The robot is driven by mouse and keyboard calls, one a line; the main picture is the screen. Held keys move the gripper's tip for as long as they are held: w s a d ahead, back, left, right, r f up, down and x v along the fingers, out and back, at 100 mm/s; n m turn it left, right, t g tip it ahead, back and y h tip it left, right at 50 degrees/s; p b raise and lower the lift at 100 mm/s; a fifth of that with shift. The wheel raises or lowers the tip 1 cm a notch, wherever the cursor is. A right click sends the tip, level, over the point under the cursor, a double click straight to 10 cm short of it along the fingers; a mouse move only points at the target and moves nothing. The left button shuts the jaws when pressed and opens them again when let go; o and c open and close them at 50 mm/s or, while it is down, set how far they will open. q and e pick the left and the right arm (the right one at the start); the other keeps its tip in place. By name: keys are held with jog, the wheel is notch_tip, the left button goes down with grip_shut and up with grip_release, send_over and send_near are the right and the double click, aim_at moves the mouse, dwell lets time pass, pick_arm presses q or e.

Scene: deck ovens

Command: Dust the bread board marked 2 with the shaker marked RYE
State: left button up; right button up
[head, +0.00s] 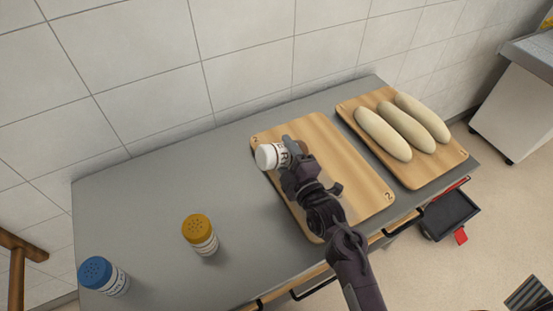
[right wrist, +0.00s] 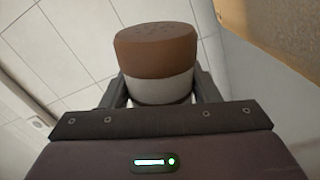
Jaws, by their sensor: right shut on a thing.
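The wooden bread board marked 2 (head: 350,172) lies flat on the grey counter, with no loaves on it. My right gripper (head: 296,160) is above its far left part, shut on a white shaker (head: 270,156). The shaker is tipped on its side, its white base to the left and its brown cap to the right, partly behind the gripper. Only an R of its label shows. In the right wrist view the brown perforated cap (right wrist: 156,50) stands out beyond the fingers. No falling flour can be made out. My left gripper is not in view.
A second board (head: 423,172) with several pale loaves (head: 405,125) lies to the right. A yellow-capped shaker (head: 200,234) and a blue-capped shaker (head: 103,276) stand at the left. The counter (head: 150,195) is clear between them and the wall (head: 150,75).

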jog(key=d, duration=0.2)
jog(key=w+d, duration=0.1)
jog(key=d, duration=0.1)
jog(key=shift+d+r, duration=0.1)
jog(key=shift+d, duration=0.05)
jog(key=s+d+p, duration=0.4)
jog(key=s+d, duration=0.4)
jog(key=s, duration=0.1)
jog(key=w+d+b, duration=0.2)
jog(key=w+d, duration=0.1)
jog(key=d, duration=0.5)
jog(key=d+r+n+b, duration=0.2)
jog(key=r+n, duration=0.1)
jog(key=n, duration=0.8)
jog(key=w+d+r+n+b, duration=0.1)
jog(key=r+n, duration=0.3)
jog(key=n, duration=0.6)
jog(key=shift+w+d+n+b, duration=0.25)
jog(key=shift+d+n+b, duration=0.15)
jog(key=shift+d+b, duration=0.4)
jog(key=shift+a, duration=0.15)
